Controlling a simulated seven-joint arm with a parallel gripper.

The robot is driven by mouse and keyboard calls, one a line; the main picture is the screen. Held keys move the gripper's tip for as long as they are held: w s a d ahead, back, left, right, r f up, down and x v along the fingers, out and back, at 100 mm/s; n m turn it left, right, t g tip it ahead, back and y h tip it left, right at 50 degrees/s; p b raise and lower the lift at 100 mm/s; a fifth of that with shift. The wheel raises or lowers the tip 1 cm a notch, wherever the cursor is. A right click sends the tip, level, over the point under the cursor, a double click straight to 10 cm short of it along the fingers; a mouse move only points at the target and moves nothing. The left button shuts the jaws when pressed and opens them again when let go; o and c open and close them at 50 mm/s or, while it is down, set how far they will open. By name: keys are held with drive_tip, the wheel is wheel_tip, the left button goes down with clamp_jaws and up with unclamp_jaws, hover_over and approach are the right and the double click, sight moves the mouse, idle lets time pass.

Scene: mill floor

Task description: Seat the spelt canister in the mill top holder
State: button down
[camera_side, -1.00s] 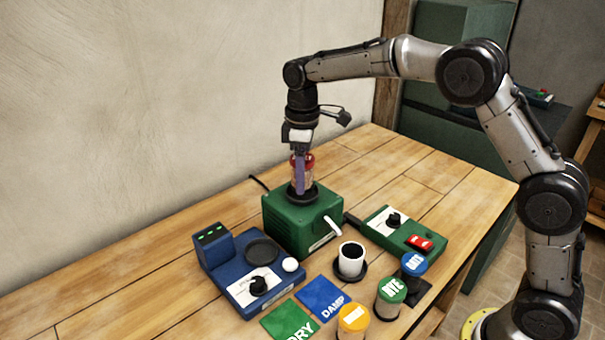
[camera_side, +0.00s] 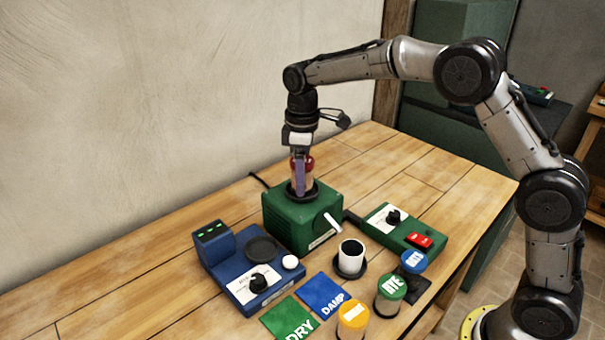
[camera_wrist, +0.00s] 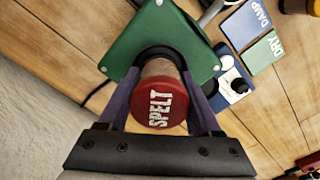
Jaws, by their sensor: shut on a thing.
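The spelt canister (camera_wrist: 158,103) has a red lid marked SPELT and a brownish body; in the side view its red lid (camera_side: 308,161) shows between my fingers. My gripper (camera_side: 301,180) points down and is shut on the canister, with a purple finger on each side of it in the wrist view (camera_wrist: 160,105). The mill (camera_side: 290,225) is a green box with a dark round holder (camera_side: 313,194) on top. The canister stands upright at the holder, its lower end within or just over the ring. The fingers and ring hide whether it is fully down.
A blue device (camera_side: 233,275) with a dark round plate stands left of the mill, and a green control box (camera_side: 380,228) right. In front are a white cup (camera_side: 351,254), DAMP (camera_side: 325,293) and DRY (camera_side: 290,318) cards, and yellow (camera_side: 353,317), green (camera_side: 391,288) and blue-lidded (camera_side: 414,262) canisters.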

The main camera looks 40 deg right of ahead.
drive_tip(key=shift+f, duration=0.15)
drive_tip(key=shift+c, duration=1.8)
unclamp_jaws()
drive_tip(key=shift+r, duration=5.5)
